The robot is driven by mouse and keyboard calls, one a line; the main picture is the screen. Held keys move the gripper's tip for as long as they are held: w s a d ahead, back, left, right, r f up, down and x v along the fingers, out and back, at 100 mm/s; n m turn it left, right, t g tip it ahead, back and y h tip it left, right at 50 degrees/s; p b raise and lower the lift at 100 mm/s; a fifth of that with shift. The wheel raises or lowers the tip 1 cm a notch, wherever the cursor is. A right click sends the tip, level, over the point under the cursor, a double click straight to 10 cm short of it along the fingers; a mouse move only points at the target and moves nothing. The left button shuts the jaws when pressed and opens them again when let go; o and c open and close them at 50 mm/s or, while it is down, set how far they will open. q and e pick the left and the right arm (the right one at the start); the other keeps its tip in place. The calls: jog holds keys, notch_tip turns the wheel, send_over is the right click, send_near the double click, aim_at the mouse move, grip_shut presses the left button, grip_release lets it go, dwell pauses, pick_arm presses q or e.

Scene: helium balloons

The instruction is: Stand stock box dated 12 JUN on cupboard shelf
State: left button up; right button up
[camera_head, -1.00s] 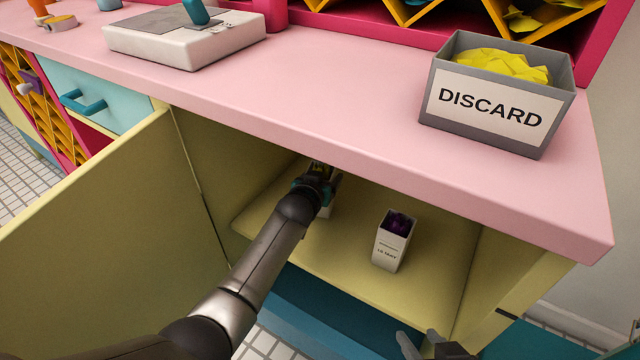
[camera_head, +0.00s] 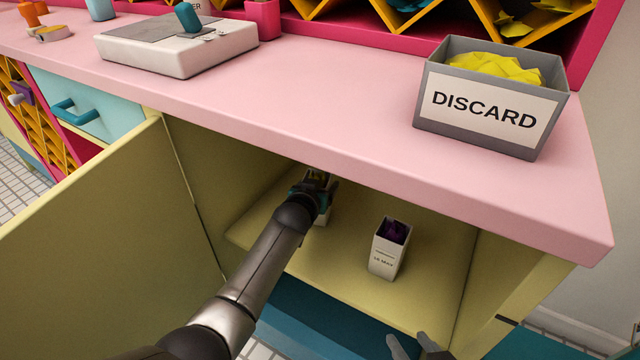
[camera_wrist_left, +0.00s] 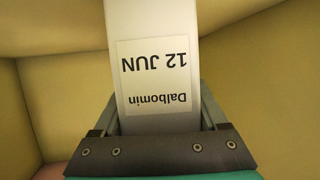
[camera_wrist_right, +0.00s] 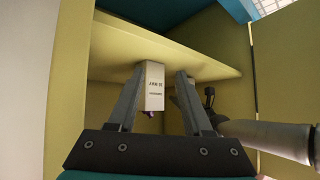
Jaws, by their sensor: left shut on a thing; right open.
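The stock box dated 12 JUN (camera_wrist_left: 153,75) is white with a "Dalbomin" label, which reads upside down in the left wrist view. My left gripper (camera_head: 316,188) is shut on it, inside the open cupboard above the left part of the shelf (camera_head: 345,257). Arm and gripper cover most of this box (camera_head: 322,214) in the head view; whether its base touches the shelf I cannot tell. My right gripper (camera_head: 412,347) is open and empty, low in front of the cupboard; its fingers (camera_wrist_right: 158,100) also show in the right wrist view.
Another white box (camera_head: 387,258) with dark purple contents stands upright on the shelf, right of my left gripper. The cupboard door (camera_head: 110,240) is swung open at left. The pink counter (camera_head: 300,110) overhangs the shelf and carries a grey DISCARD bin (camera_head: 425,125).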

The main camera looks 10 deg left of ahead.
pick_arm(q)
jog(key=shift+f, duration=0.35)
jog(key=o, duration=1.4)
jog(key=shift+o, duration=0.2)
